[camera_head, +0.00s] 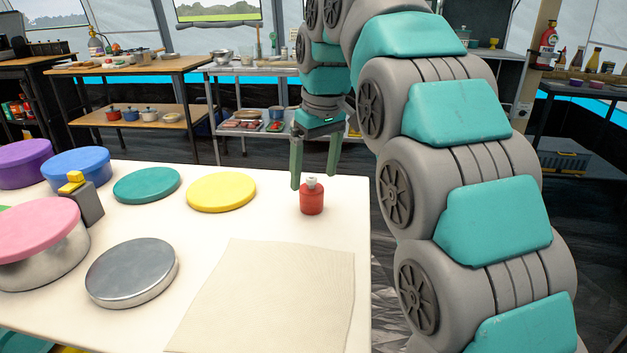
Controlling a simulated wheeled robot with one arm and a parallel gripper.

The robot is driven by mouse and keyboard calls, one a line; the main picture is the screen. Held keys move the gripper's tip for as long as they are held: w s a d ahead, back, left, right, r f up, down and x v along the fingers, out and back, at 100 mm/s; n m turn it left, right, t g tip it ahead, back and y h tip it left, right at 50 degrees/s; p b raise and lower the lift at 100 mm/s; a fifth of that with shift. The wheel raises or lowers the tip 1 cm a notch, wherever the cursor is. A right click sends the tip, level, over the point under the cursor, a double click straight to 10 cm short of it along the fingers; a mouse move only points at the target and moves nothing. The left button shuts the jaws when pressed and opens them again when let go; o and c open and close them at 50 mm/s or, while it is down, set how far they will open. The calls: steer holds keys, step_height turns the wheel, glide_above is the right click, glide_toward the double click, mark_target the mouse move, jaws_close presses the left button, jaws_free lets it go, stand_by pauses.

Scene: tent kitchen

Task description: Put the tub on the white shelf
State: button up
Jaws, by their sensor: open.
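My gripper (314,178) is open and points down, its two green fingers apart above the right part of the pale table (270,215). A small red container with a pale knob (311,199) stands upright just below the fingertips; I cannot tell whether they touch it. Several round tub-like things stand to the left: purple (22,164), blue (78,168), and a silver one with a pink lid (35,232). I cannot tell which thing is the tub. A light metal shelf unit (262,69) stands at the back; I cannot tell whether it is the white shelf.
Teal (146,185) and yellow (221,192) discs and a round silver tin (132,272) lie on the table. A beige cloth (270,300) covers its front right. A grey block with a yellow top (86,202) stands left. A wooden table (135,66) stands behind.

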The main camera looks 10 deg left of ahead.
mark_target(317, 191)
steer(key=shift+s+d+r+p, duration=0.15)
steer(key=shift+r+p, duration=0.5)
steer(key=shift+r, duration=0.35)
steer(key=shift+s+d+r+p, duration=0.1)
steer(key=shift+r+p, duration=0.5)
steer(key=shift+r, duration=0.35)
steer(key=shift+f, duration=0.1)
